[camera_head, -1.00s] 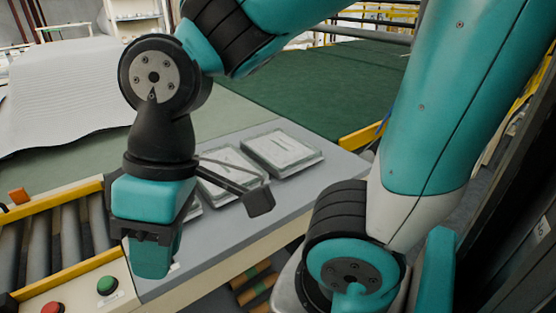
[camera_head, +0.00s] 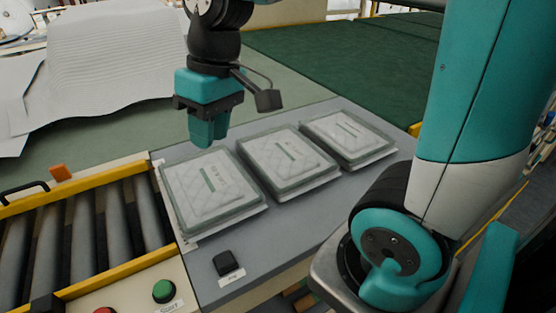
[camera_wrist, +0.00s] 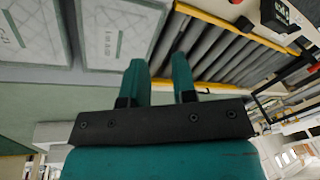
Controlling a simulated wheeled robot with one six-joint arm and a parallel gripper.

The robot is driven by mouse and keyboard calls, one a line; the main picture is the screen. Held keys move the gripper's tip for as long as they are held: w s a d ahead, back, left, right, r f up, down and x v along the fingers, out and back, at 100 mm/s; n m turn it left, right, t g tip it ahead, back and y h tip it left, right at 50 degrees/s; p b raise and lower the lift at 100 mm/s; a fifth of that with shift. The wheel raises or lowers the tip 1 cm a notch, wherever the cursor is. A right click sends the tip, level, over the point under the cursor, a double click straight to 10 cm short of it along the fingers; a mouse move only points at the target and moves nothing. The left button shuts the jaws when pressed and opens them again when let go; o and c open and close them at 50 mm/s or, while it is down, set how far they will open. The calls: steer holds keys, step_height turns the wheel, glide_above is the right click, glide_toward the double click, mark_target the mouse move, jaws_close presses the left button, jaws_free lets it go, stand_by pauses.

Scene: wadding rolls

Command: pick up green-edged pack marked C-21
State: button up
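Three flat quilted packs with green edges lie in a row on the grey table (camera_head: 215,280): a left pack (camera_head: 205,205), a middle pack (camera_head: 268,152) and a right pack (camera_head: 335,125). My gripper (camera_head: 208,135) hangs above the table's far edge, behind the left and middle packs, touching none. In the wrist view the two fingers of my gripper (camera_wrist: 158,85) stand apart with nothing between them. Two packs show there, one (camera_wrist: 118,32) nearer the rollers and another (camera_wrist: 22,30) partly cut off.
A roller conveyor (camera_head: 90,235) with yellow rails adjoins the table on the left. A black switch (camera_head: 226,263) sits at the table's front, with a green button (camera_head: 164,291) on the panel beside it. A white wadding sheet (camera_head: 115,60) lies behind.

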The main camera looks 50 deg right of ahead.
steer(key=w+d+f+m+h+b, duration=0.2)
steer(key=w+d+f+m, duration=0.2)
steer(key=w+d, duration=0.55)
steer(key=m+b, duration=0.1)
steer(key=m, duration=0.1)
glide_toward(254, 160)
steer(key=f, duration=0.1)
steer(key=f+p, duration=0.1)
steer(key=f, duration=0.1)
steer(key=shift+w+g, duration=0.4)
steer(key=shift+a+f+p, duration=0.15)
steer(key=shift+f+p, duration=0.75)
steer(key=shift+f, duration=2.25)
jaws_close()
